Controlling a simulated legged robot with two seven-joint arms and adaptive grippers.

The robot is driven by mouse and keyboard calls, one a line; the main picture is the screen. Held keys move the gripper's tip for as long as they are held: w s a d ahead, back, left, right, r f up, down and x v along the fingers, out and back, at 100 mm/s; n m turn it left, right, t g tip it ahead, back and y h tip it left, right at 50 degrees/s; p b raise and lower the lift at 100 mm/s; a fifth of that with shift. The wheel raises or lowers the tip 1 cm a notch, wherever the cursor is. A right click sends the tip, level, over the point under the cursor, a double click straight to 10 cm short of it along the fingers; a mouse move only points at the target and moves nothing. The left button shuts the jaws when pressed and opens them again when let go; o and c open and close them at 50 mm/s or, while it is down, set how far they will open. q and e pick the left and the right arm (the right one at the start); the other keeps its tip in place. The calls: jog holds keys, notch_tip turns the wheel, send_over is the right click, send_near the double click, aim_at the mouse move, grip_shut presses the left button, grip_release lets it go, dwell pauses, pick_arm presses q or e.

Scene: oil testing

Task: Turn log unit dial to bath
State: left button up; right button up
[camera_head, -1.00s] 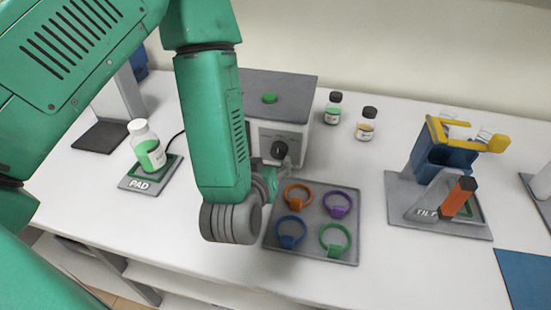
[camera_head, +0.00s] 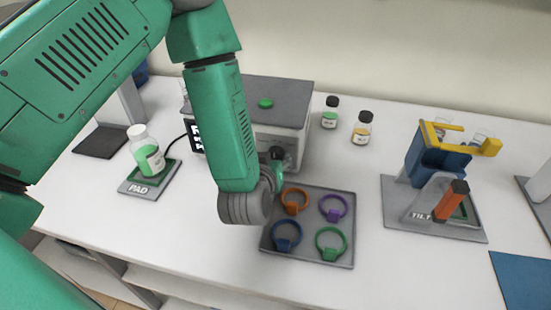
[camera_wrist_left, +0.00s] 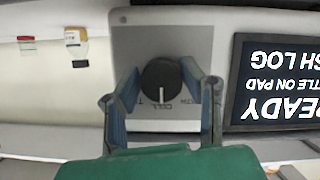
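The log unit (camera_head: 285,100) is a grey box with a green button on top, behind my left arm. Its round black dial (camera_wrist_left: 161,90) has a white pointer line, which points down in the left wrist view at a small label that looks like CELL. Other small labels flank the dial, too small to read surely. My left gripper (camera_wrist_left: 160,72) is open, one finger on each side of the dial, with a small gap visible at each side. In the head view the left gripper (camera_head: 277,168) is at the unit's front and partly hides the dial. My right gripper is out of view.
A tray (camera_head: 348,225) with several coloured rings lies just in front of the unit. The PAD (camera_head: 135,188) with a green bottle is to the left. The TILT stand (camera_head: 420,215) is to the right. Two small bottles (camera_head: 330,113) stand behind. An upside-down display (camera_wrist_left: 280,85) sits beside the dial.

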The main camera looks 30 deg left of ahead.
pick_arm(q)
jog(key=shift+d, duration=0.15)
jog(key=shift+f, duration=0.1)
jog(key=shift+a+n+h+b, duration=0.2)
jog(key=shift+n+h+b, duration=0.1)
jog(key=shift+n+b, duration=0.1)
jog(key=n+t+h+b, duration=0.1)
jog(key=n+b, duration=0.1)
jog(key=n, duration=0.1)
jog(key=shift+s+f+h, duration=0.1)
jog(key=shift+f+h, duration=0.05)
jog(key=shift+h, duration=0.15)
jog(key=shift+n+t+h+b, duration=0.6)
jog(key=shift+n+h+b, duration=0.3)
jog(key=shift+n+b, duration=0.85)
jog(key=o, duration=1.1)
jog(key=shift+o, duration=0.2)
jog(key=shift+r, duration=0.2)
